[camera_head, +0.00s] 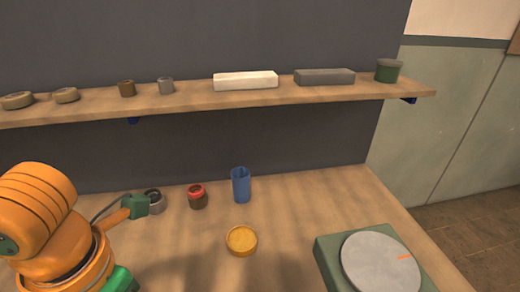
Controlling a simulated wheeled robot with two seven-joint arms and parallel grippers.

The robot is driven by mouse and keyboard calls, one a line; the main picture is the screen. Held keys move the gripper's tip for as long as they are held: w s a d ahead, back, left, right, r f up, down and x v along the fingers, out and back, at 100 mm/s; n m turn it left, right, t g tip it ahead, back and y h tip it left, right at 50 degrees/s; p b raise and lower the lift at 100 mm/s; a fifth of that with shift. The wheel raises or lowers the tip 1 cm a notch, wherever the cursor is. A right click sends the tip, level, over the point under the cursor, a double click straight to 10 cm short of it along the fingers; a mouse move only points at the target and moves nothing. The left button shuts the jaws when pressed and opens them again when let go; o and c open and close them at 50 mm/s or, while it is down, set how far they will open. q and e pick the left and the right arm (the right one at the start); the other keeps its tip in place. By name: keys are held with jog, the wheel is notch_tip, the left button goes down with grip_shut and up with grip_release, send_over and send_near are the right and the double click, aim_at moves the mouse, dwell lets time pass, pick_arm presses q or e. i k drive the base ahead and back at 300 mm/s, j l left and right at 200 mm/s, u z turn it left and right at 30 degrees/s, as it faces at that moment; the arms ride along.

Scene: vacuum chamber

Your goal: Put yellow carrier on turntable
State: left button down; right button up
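The yellow carrier (241,240) is a small round, shallow dish lying on the wooden table, left of the turntable. The turntable (380,264) is a grey disc with an orange mark, on a green square base at the front right. Its disc is bare. My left gripper (131,243), orange with green tips, is at the lower left, to the left of the carrier and apart from it. Its two green tips stand apart with nothing seen between them; the lower one is cut off by the frame edge. My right gripper is not in view.
A blue cup (241,185), a red-topped jar (197,197) and a grey ring-like part (155,201) stand behind the carrier. A wooden shelf (205,97) above holds several small items and blocks. The table between carrier and turntable is clear.

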aim_at(379, 262)
jog(key=l, duration=0.45)
jog(key=i+l+z, duration=0.15)
jog(key=l, duration=0.25)
jog(key=i+l, duration=0.1)
jog(key=l, duration=0.35)
jog(key=i+l+z, duration=0.15)
jog(key=l, duration=0.3)
jog(key=k, duration=0.05)
